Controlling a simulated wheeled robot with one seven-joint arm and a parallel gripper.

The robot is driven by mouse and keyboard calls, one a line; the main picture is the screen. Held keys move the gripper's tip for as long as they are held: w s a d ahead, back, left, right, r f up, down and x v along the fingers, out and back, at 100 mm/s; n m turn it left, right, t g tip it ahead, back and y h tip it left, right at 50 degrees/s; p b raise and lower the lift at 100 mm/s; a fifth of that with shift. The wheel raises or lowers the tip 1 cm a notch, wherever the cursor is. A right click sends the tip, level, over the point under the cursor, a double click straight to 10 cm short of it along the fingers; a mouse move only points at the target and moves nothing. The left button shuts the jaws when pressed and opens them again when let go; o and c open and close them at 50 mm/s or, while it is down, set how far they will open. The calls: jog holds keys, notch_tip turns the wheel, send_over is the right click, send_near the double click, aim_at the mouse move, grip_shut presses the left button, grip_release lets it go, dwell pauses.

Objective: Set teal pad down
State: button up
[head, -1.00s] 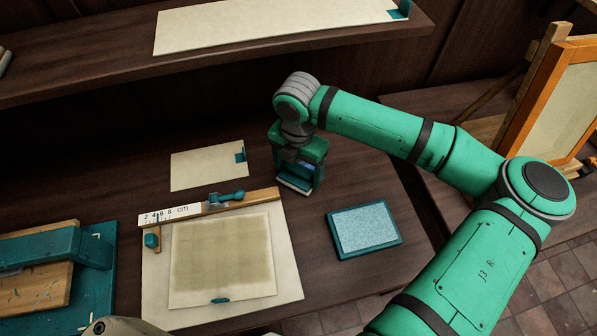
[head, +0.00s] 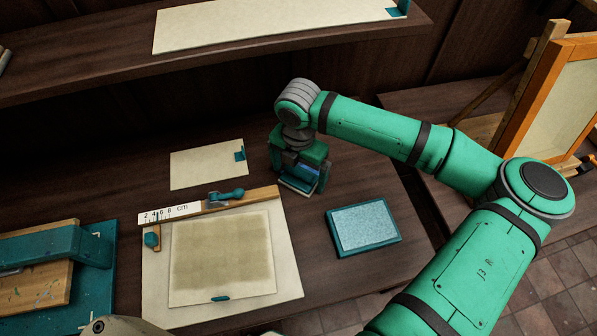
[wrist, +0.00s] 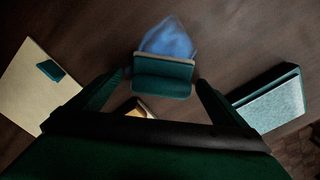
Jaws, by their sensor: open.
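The teal pad (wrist: 162,80) is a small teal block with a pale tan edge, seen between my fingers in the wrist view. In the head view the pad (head: 298,184) shows its pale lower edge low under my gripper (head: 299,178), at or very near the tabletop. A blue patch (wrist: 168,40) shows just beyond the pad in the wrist view. My gripper (wrist: 163,78) is open, with one finger on each side of the pad and gaps showing between. Part of the pad is hidden behind the fingers in the head view.
A teal-rimmed tray with a pale blue surface (head: 364,229) lies to the right. A cream sheet with a teal tab (head: 200,170) lies to the left. A board with a scale bar (head: 290,268) lies in front. A shelf (head: 250,62) overhangs behind.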

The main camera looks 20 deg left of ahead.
aim_at(299, 169)
notch_tip(299, 169, up, 12)
jog(key=shift+r, duration=0.15)
dwell(0.3)
jog(key=shift+w, duration=0.15)
dwell(0.4)
